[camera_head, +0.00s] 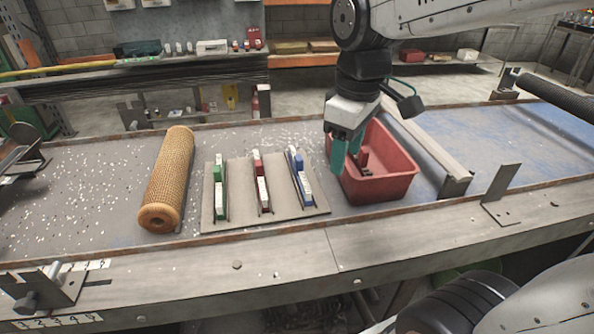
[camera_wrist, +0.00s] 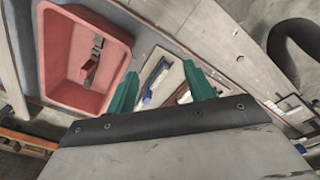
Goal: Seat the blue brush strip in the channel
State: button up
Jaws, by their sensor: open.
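The blue brush strip (camera_head: 294,161), blue with white parts, is at the right-hand channel (camera_head: 305,192) on a grey-beige board (camera_head: 241,192). It lies lengthwise along the channel; I cannot tell whether it sits fully down. It also shows in the wrist view (camera_wrist: 151,87), between the finger lines and beyond them. My gripper (camera_head: 348,153) has teal fingers and is open, with nothing visible between them. It is to the right of the board, over the left side of the red bin. In the wrist view the fingers (camera_wrist: 162,88) are spread apart.
A green-white strip (camera_head: 219,185) and a red-white strip (camera_head: 261,180) are in the other channels. The red bin (camera_head: 391,188) holds a red and dark piece (camera_head: 363,161). A tan mesh tube (camera_head: 170,176) lies left of the board. White bits litter the bench.

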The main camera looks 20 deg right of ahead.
aim_at(299, 157)
jog(key=w+f+n, duration=0.2)
jog(key=w+n, duration=0.1)
jog(key=w, duration=0.2)
jog(key=w+a+f+n, duration=0.1)
jog(key=w+n, duration=0.2)
jog(key=w, duration=0.2)
jog(key=w+a+f+n, duration=0.1)
jog(key=w+f+n, duration=0.1)
jog(key=w, duration=0.3)
jog(key=shift+f+n+g, duration=0.3)
jog(key=shift+n+g, duration=0.1)
jog(key=shift+n, duration=0.1)
jog(key=shift+w+a+f, duration=0.1)
jog(key=shift+w+f, duration=0.1)
jog(key=shift+f, duration=0.15)
jog(key=f, duration=0.7)
jog(key=shift+w, duration=0.35)
jog(key=c, duration=1.1)
